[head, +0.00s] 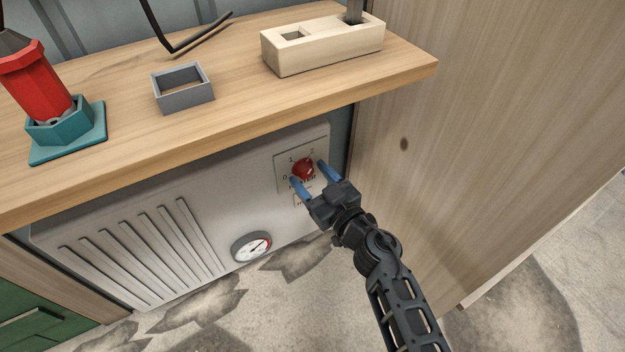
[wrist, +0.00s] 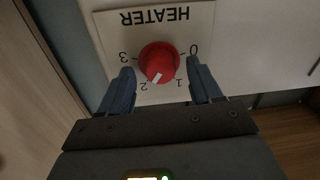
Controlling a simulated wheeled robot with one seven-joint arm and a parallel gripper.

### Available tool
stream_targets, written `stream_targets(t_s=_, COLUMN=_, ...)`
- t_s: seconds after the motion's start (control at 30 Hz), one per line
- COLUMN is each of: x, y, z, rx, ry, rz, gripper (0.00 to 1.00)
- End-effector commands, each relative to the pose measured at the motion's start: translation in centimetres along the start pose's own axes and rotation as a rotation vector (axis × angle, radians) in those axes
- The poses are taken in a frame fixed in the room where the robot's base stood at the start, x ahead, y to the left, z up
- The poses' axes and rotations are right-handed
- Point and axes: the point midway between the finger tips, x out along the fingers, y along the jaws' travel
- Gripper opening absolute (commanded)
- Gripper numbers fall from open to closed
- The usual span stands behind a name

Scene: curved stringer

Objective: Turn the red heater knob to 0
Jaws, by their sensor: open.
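The red heater knob (head: 302,168) is on a pale plate on the front of the heater under the wooden shelf. In the wrist view, the knob (wrist: 160,60) appears upside down, with its white pointer mark towards the 2. The 0 label (wrist: 194,49) is on the right side of the knob in that view, and the 3 is on the left. My gripper (head: 308,172) is open, with its blue fingers to either side of the knob. The wrist view shows gaps between the fingers of my gripper (wrist: 160,66) and the knob.
The wooden shelf (head: 235,112) overhangs the heater (head: 130,235) just above my gripper. A tall wood panel (head: 440,150) stands close on the right. A round gauge (head: 251,246) is lower on the heater. A red-handled tool (head: 38,80), grey frame and wooden block are on the shelf.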

Motion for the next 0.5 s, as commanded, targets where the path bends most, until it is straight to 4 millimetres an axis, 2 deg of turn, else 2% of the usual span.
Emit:
stream_targets(t_s=0.17, x=0.0, y=-0.01, z=-0.04, rx=0.0, ry=0.0, rz=0.0, gripper=0.64)
stream_targets(t_s=0.5, x=-0.02, y=-0.01, z=-0.04, rx=0.0, ry=0.0, rz=0.0, gripper=0.32)
